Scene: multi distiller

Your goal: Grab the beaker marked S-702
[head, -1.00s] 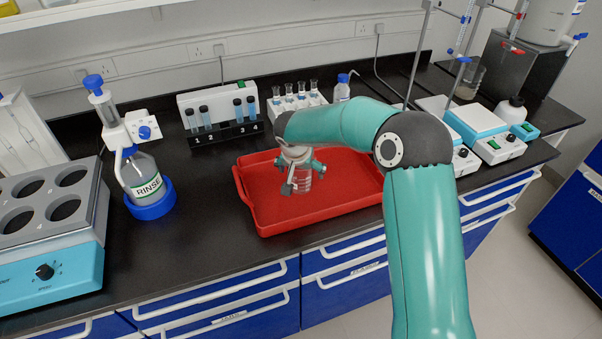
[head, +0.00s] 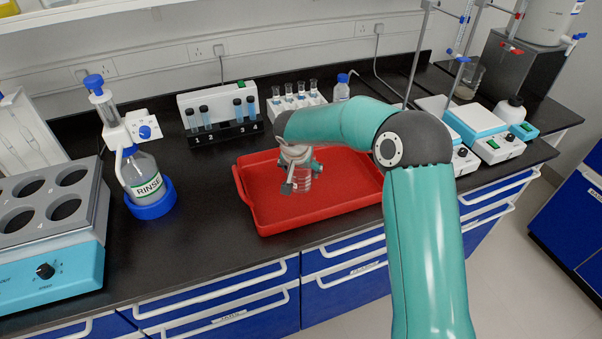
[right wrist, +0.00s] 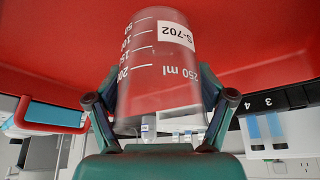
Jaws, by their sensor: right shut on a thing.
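The glass beaker marked S-702 (right wrist: 160,62) shows in the right wrist view, with its white label and a 250 ml scale. It stands between the fingers of my right gripper (right wrist: 158,112), which is shut on it from both sides. In the head view the beaker (head: 302,183) is partly hidden by my right gripper (head: 296,178). Both are over the left half of the red tray (head: 345,185). I cannot tell whether the beaker touches the tray floor. My left gripper is not in view.
A RINSE bottle (head: 147,180) in a blue base stands left of the tray. A rack of numbered vials (head: 222,125) and a rack of small tubes (head: 296,103) are behind it. A grey block with round wells (head: 45,225) is at far left. Stirrers (head: 480,125) stand right.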

